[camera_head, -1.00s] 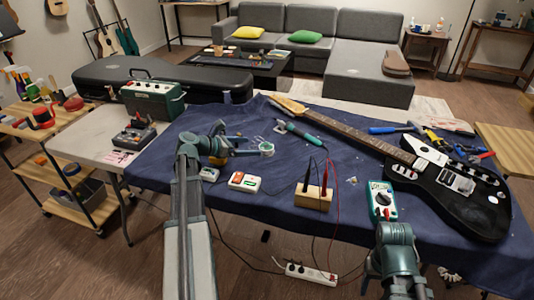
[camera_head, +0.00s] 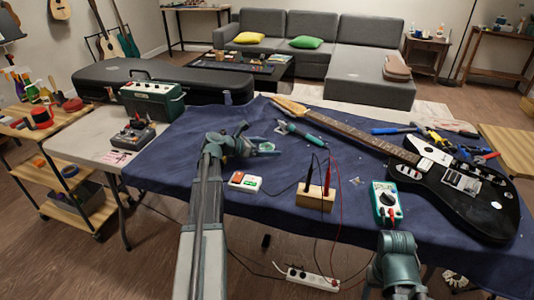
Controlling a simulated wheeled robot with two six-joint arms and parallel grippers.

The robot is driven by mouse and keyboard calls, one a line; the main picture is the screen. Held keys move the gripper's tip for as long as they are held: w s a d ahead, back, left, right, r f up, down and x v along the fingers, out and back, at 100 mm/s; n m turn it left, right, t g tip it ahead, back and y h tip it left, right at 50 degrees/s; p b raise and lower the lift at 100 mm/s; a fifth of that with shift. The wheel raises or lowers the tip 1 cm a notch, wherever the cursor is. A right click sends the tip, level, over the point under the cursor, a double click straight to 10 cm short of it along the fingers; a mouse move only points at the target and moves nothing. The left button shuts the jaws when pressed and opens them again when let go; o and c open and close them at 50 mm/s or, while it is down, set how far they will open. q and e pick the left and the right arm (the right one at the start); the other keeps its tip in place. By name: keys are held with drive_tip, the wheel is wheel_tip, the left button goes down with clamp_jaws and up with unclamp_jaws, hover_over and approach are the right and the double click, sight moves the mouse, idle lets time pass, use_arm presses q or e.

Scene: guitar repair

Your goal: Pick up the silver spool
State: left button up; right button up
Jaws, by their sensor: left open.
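A small pale, ring-like thing (camera_head: 256,140), which looks like the silver spool, lies on the blue cloth left of the soldering iron. It is small and partly hidden by my left gripper, so its outline is unclear. My left gripper (camera_head: 262,143) is open and low over the cloth, right at this thing. One finger reaches to its near right side. I cannot tell whether they touch. My right arm shows at the bottom right below the multimeter, but its fingers do not show.
A teal soldering iron (camera_head: 300,133) lies just right of my left gripper. A black guitar (camera_head: 465,205) fills the table's right. A wooden block (camera_head: 315,200) with probes, a multimeter (camera_head: 385,203) and a red-white box (camera_head: 244,182) lie nearer the front edge.

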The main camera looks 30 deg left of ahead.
use_arm(q)
drive_tip(key=c, duration=1.5)
drive_tip(key=shift+r, duration=0.2)
